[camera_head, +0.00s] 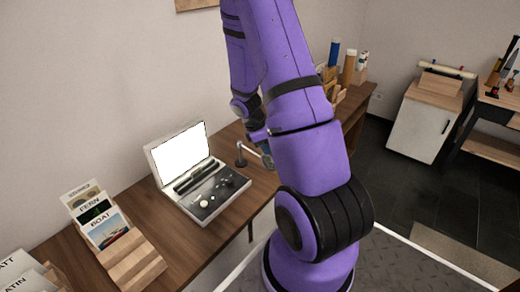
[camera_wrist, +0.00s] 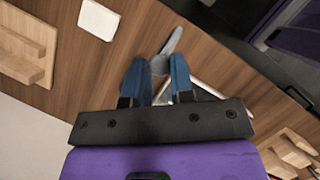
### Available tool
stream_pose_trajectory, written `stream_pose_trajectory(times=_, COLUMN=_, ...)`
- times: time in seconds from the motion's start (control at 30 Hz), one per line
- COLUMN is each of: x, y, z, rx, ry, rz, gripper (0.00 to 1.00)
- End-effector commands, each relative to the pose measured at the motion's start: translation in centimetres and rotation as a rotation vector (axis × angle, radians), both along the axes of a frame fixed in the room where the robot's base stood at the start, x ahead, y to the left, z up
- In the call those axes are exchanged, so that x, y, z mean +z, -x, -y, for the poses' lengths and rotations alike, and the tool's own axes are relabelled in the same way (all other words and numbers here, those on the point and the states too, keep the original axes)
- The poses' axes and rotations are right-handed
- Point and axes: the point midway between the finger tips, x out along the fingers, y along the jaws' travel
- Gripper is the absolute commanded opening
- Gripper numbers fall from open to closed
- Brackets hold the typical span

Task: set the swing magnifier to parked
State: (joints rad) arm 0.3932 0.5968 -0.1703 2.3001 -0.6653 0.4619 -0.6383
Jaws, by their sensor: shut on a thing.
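The swing magnifier (camera_head: 241,160) stands on the wooden table, just right of the open case in the head view. Its short post rises from a round base, and a thin arm reaches right toward my gripper. My purple arm hides its far end. In the wrist view a grey part of the magnifier (camera_wrist: 173,40) shows just beyond my fingertips. My gripper (camera_wrist: 157,62) has its two blue fingers on either side of this part and is shut on it. The lens cannot be made out clearly.
An open case (camera_head: 215,196) with a white-lined lid and small parts lies left of the magnifier. A wooden card rack (camera_head: 135,265) stands at the front left. Tubes (camera_head: 348,70) stand at the table's far end. A white cabinet (camera_head: 420,128) is beyond a floor gap.

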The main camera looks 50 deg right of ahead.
Motion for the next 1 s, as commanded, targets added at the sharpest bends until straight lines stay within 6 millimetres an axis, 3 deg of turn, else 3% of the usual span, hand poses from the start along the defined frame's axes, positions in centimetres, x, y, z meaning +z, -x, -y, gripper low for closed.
stream_pose_trajectory(times=0.3, x=0.0, y=0.0, z=1.5, rx=0.095, ry=0.0, rz=0.0, gripper=0.0)
stream_pose_trajectory(times=0.77, x=0.0, y=0.0, z=1.8, rx=0.107, ry=0.002, rz=0.002, gripper=0.0)
stream_pose_trajectory(times=0.8, x=0.0, y=0.0, z=1.8, rx=0.107, ry=0.002, rz=0.002, gripper=0.25)
stream_pose_trajectory(times=0.9, x=0.0, y=0.0, z=1.8, rx=0.107, ry=0.002, rz=0.001, gripper=0.48)
stream_pose_trajectory(times=1.0, x=0.0, y=0.0, z=1.7, rx=0.107, ry=0.002, rz=0.001, gripper=0.48)
